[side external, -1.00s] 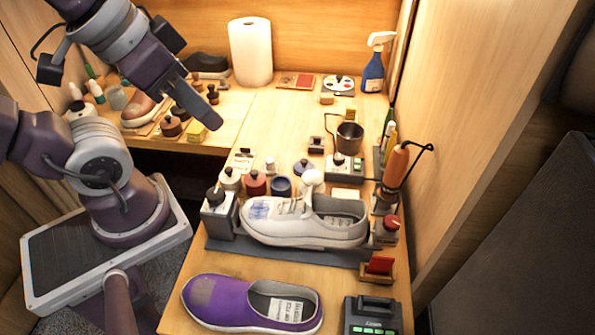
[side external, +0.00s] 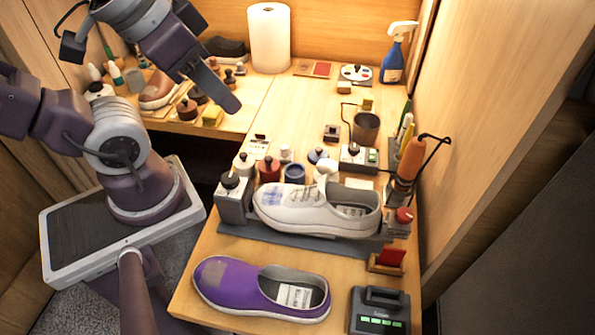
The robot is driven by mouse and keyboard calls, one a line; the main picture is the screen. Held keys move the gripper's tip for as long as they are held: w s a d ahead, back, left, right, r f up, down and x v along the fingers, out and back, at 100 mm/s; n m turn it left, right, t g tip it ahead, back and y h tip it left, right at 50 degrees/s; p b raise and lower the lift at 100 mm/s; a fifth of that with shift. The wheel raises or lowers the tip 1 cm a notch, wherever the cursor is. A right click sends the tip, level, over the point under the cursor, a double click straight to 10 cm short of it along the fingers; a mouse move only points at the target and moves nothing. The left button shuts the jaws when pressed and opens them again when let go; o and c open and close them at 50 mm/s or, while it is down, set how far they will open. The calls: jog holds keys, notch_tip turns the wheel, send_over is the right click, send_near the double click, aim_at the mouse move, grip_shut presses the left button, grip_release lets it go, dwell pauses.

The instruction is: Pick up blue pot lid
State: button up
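A small blue lid with a dark knob (side external: 317,155) lies on the table behind the white sneaker. It is just behind and right of an open blue pot (side external: 295,173). My gripper (side external: 225,95) hangs over the far left of the worktop, pointing down and right, well apart from the lid. One long finger shows clearly. I cannot tell whether the fingers are apart, and nothing shows held at the tip.
A red pot (side external: 269,170) and a pale pot (side external: 244,165) stand left of the blue pot. The white sneaker (side external: 325,210) is in front. The table middle (side external: 295,110) is clear.

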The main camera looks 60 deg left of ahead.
dwell(0.4)
jog(key=o, duration=1.2)
jog(key=shift+c, duration=0.2)
jog(key=m+g+y, duration=0.2)
jog(key=m+g, duration=0.4)
jog(key=m, duration=1.2)
send_over(320, 149)
jog(key=f, duration=2.7)
jog(key=shift+s+d, duration=0.35)
jog(key=f, duration=0.7)
jog(key=shift+w+a+f, duration=0.15)
jog(key=shift+w+a, duration=0.2)
jog(key=shift+a, duration=0.05)
